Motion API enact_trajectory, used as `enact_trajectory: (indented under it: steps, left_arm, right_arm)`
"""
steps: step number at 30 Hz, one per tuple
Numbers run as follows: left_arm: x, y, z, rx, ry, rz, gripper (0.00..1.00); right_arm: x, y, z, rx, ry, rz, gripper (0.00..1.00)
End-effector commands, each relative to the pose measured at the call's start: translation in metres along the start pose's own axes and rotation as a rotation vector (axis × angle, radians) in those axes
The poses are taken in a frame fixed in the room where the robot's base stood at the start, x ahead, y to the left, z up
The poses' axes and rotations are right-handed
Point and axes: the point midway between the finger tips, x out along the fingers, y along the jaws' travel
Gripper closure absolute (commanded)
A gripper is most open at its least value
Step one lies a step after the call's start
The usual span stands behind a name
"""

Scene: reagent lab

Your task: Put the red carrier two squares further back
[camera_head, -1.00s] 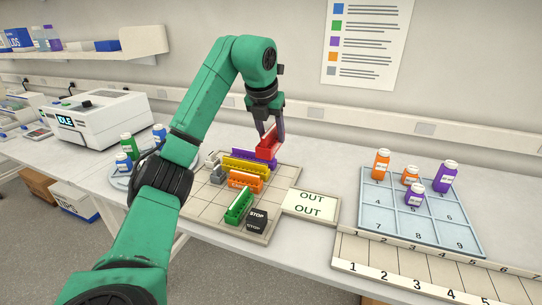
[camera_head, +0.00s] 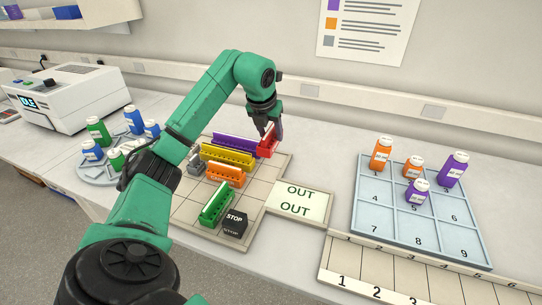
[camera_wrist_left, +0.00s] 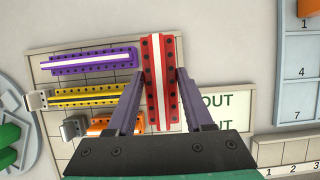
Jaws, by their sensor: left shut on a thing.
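The red carrier (camera_head: 268,146) is at the back right of the gridded board (camera_head: 262,184), right of the purple carrier (camera_head: 234,141). My left gripper (camera_head: 266,124) is shut on it from above. In the left wrist view the red carrier (camera_wrist_left: 161,85) sits between the two fingers of the gripper (camera_wrist_left: 160,95), its long side running away from me. Its right end in the head view looks at or just above the board; I cannot tell whether it touches. The yellow carrier (camera_head: 227,156) and orange carrier (camera_head: 226,174) lie in front of the purple one. My right gripper is not in view.
A green carrier (camera_head: 216,204) and a black STOP block (camera_head: 235,222) stand at the board's front. The OUT plate (camera_head: 299,201) adjoins its right side. A numbered blue tray (camera_head: 370,215) with bottles is further right. Board squares right of the orange carrier are free.

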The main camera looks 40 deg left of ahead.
Motion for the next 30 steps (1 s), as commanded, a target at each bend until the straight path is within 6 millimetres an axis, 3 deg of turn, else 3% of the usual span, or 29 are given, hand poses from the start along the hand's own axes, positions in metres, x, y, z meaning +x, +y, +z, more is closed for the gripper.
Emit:
enact_trajectory:
  steps: [3,8,11,21,22,23,24,30]
  left_arm:
    - [0.029,0.000,-0.013,0.001,0.005,0.001,1.00]
    - [0.053,0.000,-0.023,0.000,0.004,0.000,1.00]
    - [0.069,0.000,-0.029,0.000,0.003,-0.001,1.00]
    - [0.077,0.000,-0.032,0.000,0.000,0.000,1.00]
    - [0.076,0.000,-0.031,0.000,0.000,0.000,0.37]
    - [0.075,0.000,-0.031,0.000,0.000,0.000,0.25]
    - [0.075,0.000,-0.031,0.000,0.000,0.000,0.18]
    - [0.075,0.000,-0.031,0.000,0.000,0.000,0.18]
  right_arm:
    - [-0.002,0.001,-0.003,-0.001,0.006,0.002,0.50]
    - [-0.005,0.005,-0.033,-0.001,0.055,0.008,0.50]
    - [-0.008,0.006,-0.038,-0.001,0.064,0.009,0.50]
    - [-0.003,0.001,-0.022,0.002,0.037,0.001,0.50]
    - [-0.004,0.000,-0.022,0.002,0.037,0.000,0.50]
    - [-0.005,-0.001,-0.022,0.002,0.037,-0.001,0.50]
    - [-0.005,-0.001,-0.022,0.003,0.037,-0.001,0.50]
    - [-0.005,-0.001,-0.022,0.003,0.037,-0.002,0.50]
